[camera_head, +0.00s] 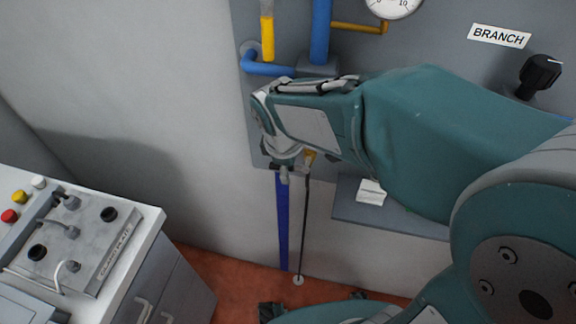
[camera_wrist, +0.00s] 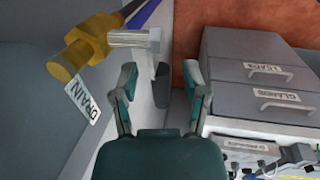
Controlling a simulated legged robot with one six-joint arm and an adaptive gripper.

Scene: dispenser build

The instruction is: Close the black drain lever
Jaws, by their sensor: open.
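In the wrist view a yellow valve body (camera_wrist: 80,52) sits at upper left, beside a white DRAIN label (camera_wrist: 82,101). A pale grey piece (camera_wrist: 128,38) sticks out from it to the right. A darker grey part (camera_wrist: 160,84) hangs from its end, between the fingers; I take this to be the drain lever, though it looks grey rather than black. My gripper (camera_wrist: 160,76) is open, one finger on each side of that part; I cannot tell whether either touches it. In the head view my wrist hides most of the valve, and a little yellow (camera_head: 309,156) shows.
A grey drawer cabinet (camera_wrist: 258,68) stands at right in the wrist view. A control console (camera_head: 95,240) stands at lower left in the head view. A blue pipe (camera_head: 282,225) and a thin dark rod (camera_head: 303,225) run down to the reddish floor. A black knob (camera_head: 540,75) is at upper right.

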